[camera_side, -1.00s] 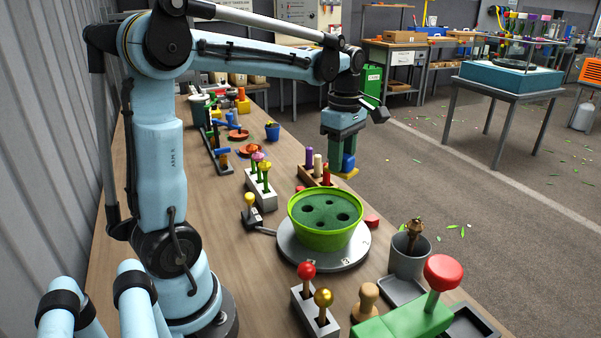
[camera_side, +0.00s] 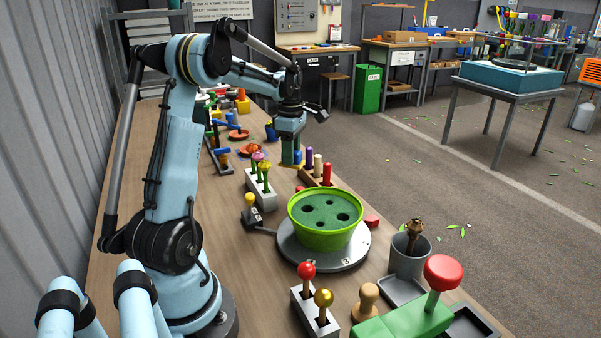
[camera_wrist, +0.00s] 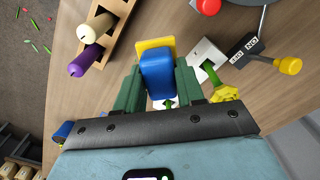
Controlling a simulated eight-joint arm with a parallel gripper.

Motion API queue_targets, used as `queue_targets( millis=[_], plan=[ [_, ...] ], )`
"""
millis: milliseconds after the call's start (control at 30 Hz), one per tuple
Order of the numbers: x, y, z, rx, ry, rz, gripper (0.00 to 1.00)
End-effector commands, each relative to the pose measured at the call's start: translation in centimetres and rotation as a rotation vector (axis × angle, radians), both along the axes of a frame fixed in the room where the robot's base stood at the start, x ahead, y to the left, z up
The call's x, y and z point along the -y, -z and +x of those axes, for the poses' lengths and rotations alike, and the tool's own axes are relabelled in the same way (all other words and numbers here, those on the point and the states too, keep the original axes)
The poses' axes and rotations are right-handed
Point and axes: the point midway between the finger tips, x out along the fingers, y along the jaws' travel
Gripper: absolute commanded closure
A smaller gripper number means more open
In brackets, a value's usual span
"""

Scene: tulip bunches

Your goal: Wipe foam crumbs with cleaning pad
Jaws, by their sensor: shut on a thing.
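The cleaning pad is a yellow pad (camera_wrist: 150,45) with a blue block handle (camera_wrist: 158,76). In the wrist view, my gripper (camera_wrist: 158,84) has its green fingers shut on either side of the blue handle. In the side view, my gripper (camera_side: 291,150) is over the middle of the bench, behind the green pot; a bit of the blue handle (camera_side: 298,157) shows between the fingers. I cannot tell whether the pad touches the bench. The lime-green pot (camera_side: 326,238) holds dark green foam (camera_side: 328,210) with several holes. I cannot make out foam crumbs on the bench.
The pot stands on a grey turntable (camera_side: 347,259). A wooden rack (camera_side: 316,180) with coloured pegs and a white block (camera_side: 263,198) with tulips stand near my gripper. A grey cup (camera_side: 408,259) and red-knobbed green device (camera_side: 403,323) are in front. Bare bench lies left.

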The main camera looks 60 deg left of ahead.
Motion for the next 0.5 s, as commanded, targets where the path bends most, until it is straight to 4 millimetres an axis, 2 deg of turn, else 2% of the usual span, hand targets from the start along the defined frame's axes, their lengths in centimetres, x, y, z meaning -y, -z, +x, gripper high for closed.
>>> queue_targets(
  millis=[100, 500],
  plan=[
    [0.0, 1.1, 0.0, 0.000, 0.001, 0.000, 0.86],
    [0.0, 3.6, 0.0, 0.000, 0.001, 0.000, 0.86]
  ],
)
